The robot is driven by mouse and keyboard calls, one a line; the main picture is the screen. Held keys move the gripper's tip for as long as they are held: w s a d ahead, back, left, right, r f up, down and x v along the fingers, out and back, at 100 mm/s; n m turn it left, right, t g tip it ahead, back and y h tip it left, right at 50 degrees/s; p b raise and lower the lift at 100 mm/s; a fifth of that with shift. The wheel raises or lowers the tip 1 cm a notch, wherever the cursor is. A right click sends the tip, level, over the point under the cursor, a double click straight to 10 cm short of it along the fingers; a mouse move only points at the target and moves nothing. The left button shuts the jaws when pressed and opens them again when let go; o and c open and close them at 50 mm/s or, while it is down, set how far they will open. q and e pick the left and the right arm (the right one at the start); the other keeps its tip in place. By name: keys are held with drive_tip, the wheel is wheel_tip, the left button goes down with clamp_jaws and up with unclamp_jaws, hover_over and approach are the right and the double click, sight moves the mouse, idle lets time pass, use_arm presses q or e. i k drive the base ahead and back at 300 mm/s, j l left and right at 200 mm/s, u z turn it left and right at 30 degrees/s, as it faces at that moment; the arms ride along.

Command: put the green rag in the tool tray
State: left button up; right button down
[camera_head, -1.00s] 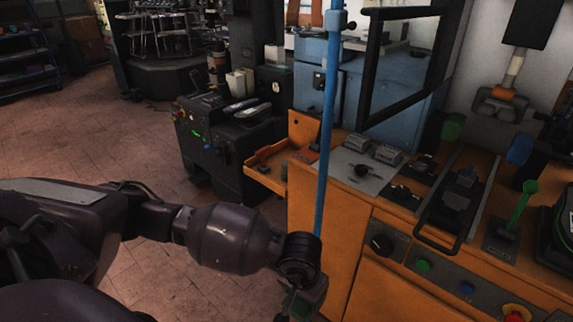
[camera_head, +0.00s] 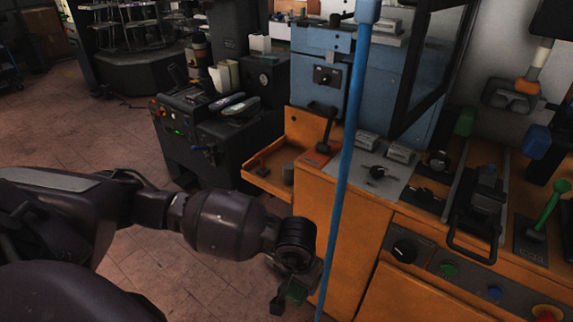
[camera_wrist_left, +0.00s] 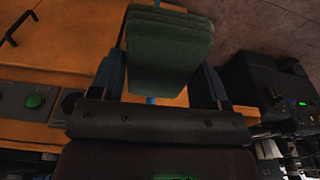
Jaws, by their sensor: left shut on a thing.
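The green rag (camera_wrist_left: 168,50) is a folded, dark green block in the left wrist view. My left gripper (camera_wrist_left: 160,80) is shut on it, with one dark finger on each side. In the head view my left gripper (camera_head: 290,292) hangs low in front of the orange cabinet, and the rag is only a small, dark green patch there. The tool tray (camera_head: 268,186) is an orange, shallow tray on the cabinet's left side, above and left of the gripper and apart from it. It holds a small red-and-dark item and a grey cylinder. My right gripper is not in view.
A blue upright pole (camera_head: 349,150) stands just right of my left gripper. The orange cabinet (camera_head: 350,225) carries levers and knobs on top. A dark machine (camera_head: 205,135) stands behind the tray. The tiled floor (camera_head: 95,130) on the left is open.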

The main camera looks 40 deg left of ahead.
sight(288, 156)
drive_tip(key=i+j, duration=0.1)
drive_tip(key=j, duration=0.4)
drive_tip(key=i+j+z, duration=0.1)
drive_tip(key=j, duration=0.35)
drive_tip(key=i+j, duration=0.1)
drive_tip(key=j, duration=0.4)
drive_tip(key=z, duration=0.05)
